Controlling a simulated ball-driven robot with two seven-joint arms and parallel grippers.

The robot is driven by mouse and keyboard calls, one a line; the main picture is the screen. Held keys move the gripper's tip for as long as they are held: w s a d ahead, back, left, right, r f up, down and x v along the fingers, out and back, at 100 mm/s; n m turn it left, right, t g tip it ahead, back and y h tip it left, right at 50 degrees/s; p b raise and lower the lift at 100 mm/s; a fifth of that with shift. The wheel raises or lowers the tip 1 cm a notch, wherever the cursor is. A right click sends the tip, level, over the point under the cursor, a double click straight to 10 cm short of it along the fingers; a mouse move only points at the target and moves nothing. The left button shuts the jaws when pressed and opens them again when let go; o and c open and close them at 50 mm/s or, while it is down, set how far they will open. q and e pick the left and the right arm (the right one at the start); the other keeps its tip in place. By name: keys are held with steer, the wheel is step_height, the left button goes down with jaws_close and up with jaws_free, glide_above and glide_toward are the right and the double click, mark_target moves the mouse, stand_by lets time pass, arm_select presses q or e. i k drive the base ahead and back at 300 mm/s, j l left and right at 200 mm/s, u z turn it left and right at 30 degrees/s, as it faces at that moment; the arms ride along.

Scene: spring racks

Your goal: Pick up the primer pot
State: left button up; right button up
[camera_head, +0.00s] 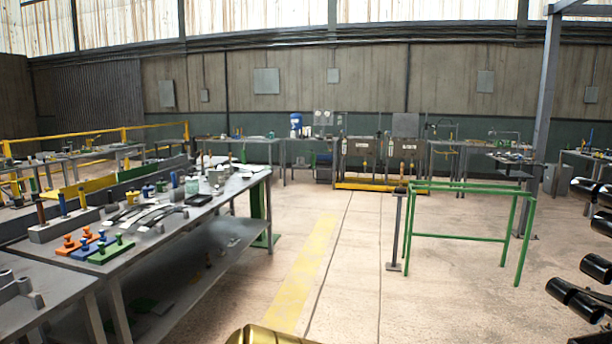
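I cannot tell for sure which thing is the primer pot. Several small pots and cans stand on the long grey workbench (190,214) at the left. Neither of my grippers is in view.
Orange, blue and green peg blocks (92,243) sit near the bench's front end. A green frame (462,238) stands right of centre. Black cylinders (592,267) crowd the right edge. A gold-coloured edge (268,335) shows at the bottom. The middle floor is clear.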

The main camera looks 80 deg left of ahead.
mark_target(180, 175)
steer(key=u, duration=3.6)
